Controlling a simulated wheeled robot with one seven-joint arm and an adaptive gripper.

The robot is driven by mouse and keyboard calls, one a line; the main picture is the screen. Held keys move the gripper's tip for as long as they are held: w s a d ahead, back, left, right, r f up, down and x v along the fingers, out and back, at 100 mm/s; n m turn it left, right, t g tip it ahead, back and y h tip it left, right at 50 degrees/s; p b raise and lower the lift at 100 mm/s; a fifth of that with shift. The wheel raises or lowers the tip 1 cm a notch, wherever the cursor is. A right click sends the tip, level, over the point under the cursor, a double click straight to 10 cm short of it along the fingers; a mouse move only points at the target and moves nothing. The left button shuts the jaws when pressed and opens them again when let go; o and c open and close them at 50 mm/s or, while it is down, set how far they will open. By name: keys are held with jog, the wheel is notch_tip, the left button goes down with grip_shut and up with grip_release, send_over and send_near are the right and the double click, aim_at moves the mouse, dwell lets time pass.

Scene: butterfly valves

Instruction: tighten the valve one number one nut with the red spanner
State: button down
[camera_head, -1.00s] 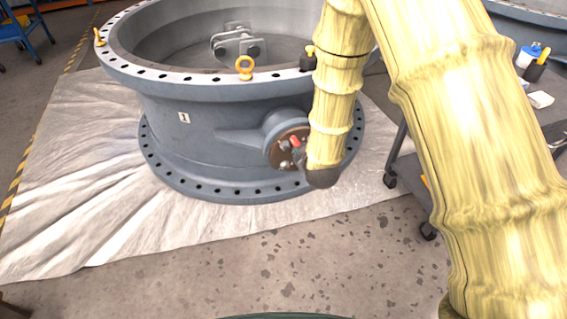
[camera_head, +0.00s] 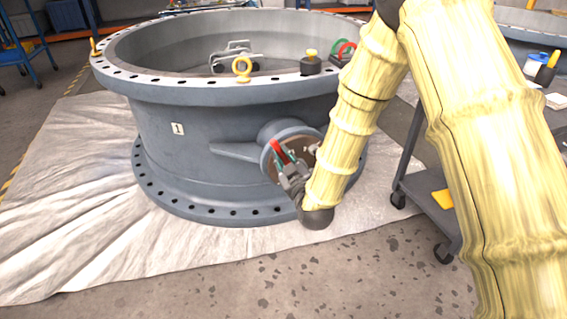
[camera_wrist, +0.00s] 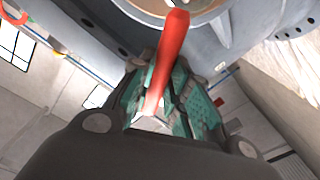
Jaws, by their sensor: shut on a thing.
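Valve one (camera_head: 215,140) is a large blue-grey ring with a "1" label (camera_head: 177,129), lying flat on a sheet. A round hub with a brown face plate (camera_head: 308,147) juts from its front right. My gripper (camera_head: 285,168) is in front of this plate, shut on the red spanner (camera_head: 278,150). In the wrist view the red spanner (camera_wrist: 168,62) stands up between the teal-padded fingers of my gripper (camera_wrist: 160,100), its far end towards the valve. The number one nut cannot be made out, nor whether the spanner touches it. My arm covers the hub's right side.
A dark trolley (camera_head: 428,204) stands right of the valve, behind my arm, with a yellow item (camera_head: 443,198) on its lower shelf. The pale sheet (camera_head: 70,225) and floor in front are clear.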

jog(key=shift+w, duration=0.15)
jog(key=shift+b+x, duration=0.45)
jog(key=shift+x, duration=1.55)
jog(key=shift+p+x, duration=0.6)
jog(key=shift+x, duration=0.9)
jog(key=shift+d+r+p, duration=0.15)
jog(key=shift+p, duration=0.2)
dwell(0.4)
